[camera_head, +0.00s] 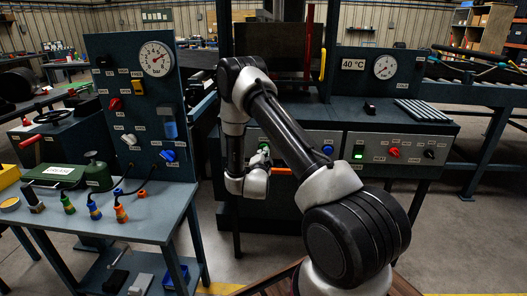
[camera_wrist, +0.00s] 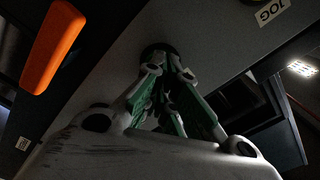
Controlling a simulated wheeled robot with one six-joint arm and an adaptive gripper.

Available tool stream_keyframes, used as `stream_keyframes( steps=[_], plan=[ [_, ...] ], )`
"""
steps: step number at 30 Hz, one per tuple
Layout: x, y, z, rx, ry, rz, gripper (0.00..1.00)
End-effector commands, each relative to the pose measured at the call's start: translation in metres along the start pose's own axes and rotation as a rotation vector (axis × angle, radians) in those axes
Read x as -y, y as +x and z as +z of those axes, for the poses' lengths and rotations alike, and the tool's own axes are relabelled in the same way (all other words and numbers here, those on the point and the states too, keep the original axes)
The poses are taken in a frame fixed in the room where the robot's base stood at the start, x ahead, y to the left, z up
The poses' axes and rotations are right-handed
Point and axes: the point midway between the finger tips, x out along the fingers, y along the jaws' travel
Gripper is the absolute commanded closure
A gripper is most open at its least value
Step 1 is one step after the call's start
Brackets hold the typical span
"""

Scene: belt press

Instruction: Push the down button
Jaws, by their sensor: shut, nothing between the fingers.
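My gripper (camera_wrist: 165,68) is shut and empty in the wrist view, its green-padded fingers close together. Its tips are right at a dark round part (camera_wrist: 157,50) on the grey panel (camera_wrist: 105,75). The fingers partly cover that part, and I cannot tell whether they touch it or whether it is the down button. In the head view my gripper (camera_head: 263,157) is at the left control panel under the press, partly hidden by my arm. A blue button (camera_head: 327,149) shows to its right. I cannot read which button is the down one.
The right panel carries a lit green switch (camera_head: 358,152), a red knob (camera_head: 393,152) and a black knob (camera_head: 430,154). A cluttered table (camera_head: 160,215) stands at left.

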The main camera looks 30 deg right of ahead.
Motion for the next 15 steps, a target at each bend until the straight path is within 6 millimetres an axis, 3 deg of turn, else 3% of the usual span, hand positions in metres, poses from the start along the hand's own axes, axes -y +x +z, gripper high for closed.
stream_keyframes(
  steps=[15],
  plan=[
    [0.0002, 0.0060, -0.0001, 0.000, 0.000, 0.000, 1.00]
  ],
)
